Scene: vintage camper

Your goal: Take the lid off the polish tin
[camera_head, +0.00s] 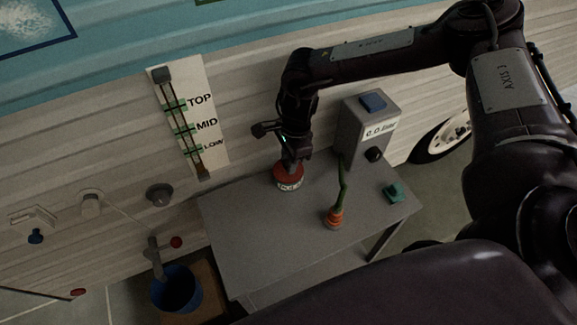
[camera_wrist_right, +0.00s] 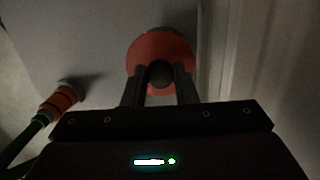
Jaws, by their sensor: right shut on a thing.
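The polish tin (camera_head: 289,184) stands on the grey table, a white-labelled tin with a red lid (camera_head: 281,172) on top. In the right wrist view the lid is a red disc (camera_wrist_right: 146,48) with a dark round knob (camera_wrist_right: 161,75) at its middle. My right gripper (camera_head: 291,163) comes down on the lid from above. Its two fingers (camera_wrist_right: 160,82) are shut on the knob, one on each side. The lid appears to sit on the tin; no gap shows between them. My left gripper is not in view.
On the grey table (camera_head: 244,240) an orange-ringed thing with a green stem (camera_head: 335,218) stands right of the tin. A green block (camera_head: 394,192) and a grey box with a blue top button (camera_head: 368,130) are farther right. A blue bucket (camera_head: 176,290) is below left.

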